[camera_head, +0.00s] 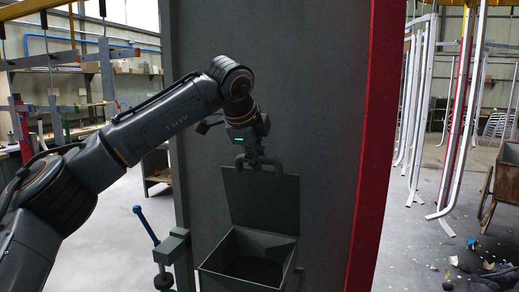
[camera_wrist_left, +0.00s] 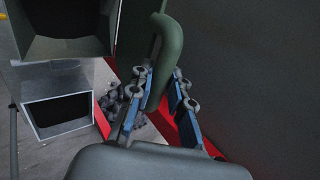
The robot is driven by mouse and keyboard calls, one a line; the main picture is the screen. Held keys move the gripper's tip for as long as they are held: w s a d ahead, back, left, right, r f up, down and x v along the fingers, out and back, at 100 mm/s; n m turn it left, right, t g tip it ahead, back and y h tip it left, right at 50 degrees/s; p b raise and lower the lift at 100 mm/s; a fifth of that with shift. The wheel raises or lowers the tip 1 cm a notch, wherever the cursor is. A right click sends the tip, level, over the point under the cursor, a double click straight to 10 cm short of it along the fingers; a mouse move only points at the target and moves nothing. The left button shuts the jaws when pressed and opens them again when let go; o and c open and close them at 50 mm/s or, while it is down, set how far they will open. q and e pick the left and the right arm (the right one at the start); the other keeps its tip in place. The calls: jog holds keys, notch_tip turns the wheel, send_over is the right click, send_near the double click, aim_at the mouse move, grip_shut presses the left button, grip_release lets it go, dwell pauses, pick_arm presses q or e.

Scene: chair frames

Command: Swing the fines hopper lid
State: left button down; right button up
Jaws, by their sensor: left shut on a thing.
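The fines hopper (camera_head: 219,263) is an open grey-green box against a tall dark panel. Its flat lid (camera_head: 262,203) stands roughly upright at the back of the opening, and the dark inside shows. My left gripper (camera_head: 255,156) is at the lid's top edge, shut on the lid handle (camera_head: 281,168). In the left wrist view the green bar handle (camera_wrist_left: 171,45) runs down between the blue-padded fingers of my left gripper (camera_wrist_left: 157,90). The fingertips are partly hidden in the head view. My right gripper is not in view.
A clamp with a blue handle (camera_head: 146,224) stands just left of the hopper. The tall panel (camera_head: 320,120) with a red edge (camera_head: 378,130) is close behind it. Scraps (camera_head: 480,265) lie on the floor at right, near hanging pale tubes (camera_head: 468,110).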

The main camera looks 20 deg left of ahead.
pick_arm(q)
jog(key=w+p, duration=0.1)
jog(key=w, duration=0.1)
jog(key=w+p, duration=0.2)
jog(key=shift+d+r, duration=0.1)
jog(key=shift+r, duration=0.3)
jog(key=shift+w, duration=0.1)
jog(key=w+p, duration=0.3)
jog(key=p, duration=0.1)
jog(key=shift+w+d+r, duration=0.1)
jog(key=shift+w, duration=0.3)
jog(key=c, duration=1.2)
grip_release()
jog(key=shift+f, duration=0.25)
jog(key=shift+o, duration=0.2)
